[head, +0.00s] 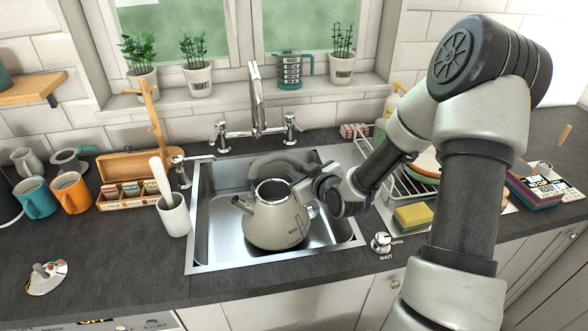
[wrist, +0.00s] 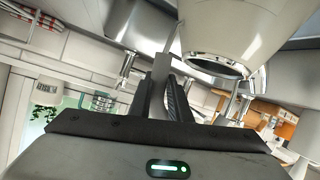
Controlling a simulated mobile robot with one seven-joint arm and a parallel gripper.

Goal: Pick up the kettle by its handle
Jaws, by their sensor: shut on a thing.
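The kettle (head: 272,222) is pale grey-beige, with a dark grey arched handle (head: 268,163) and a spout pointing left. It is in the sink, roughly upright; I cannot tell whether its base touches the sink floor. My gripper (head: 308,190) reaches in from the right and is shut on the kettle at the handle's right side, with the exact contact partly hidden. In the wrist view the closed fingers (wrist: 168,88) are close beside the pale kettle body (wrist: 235,28) and its dark round opening.
The steel sink (head: 205,225) surrounds the kettle, with a tall tap (head: 257,95) behind it. A white cup (head: 173,217) stands close to the left rim. A dish rack (head: 400,185) and yellow sponge (head: 413,215) are at the right. The front left worktop is mostly clear.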

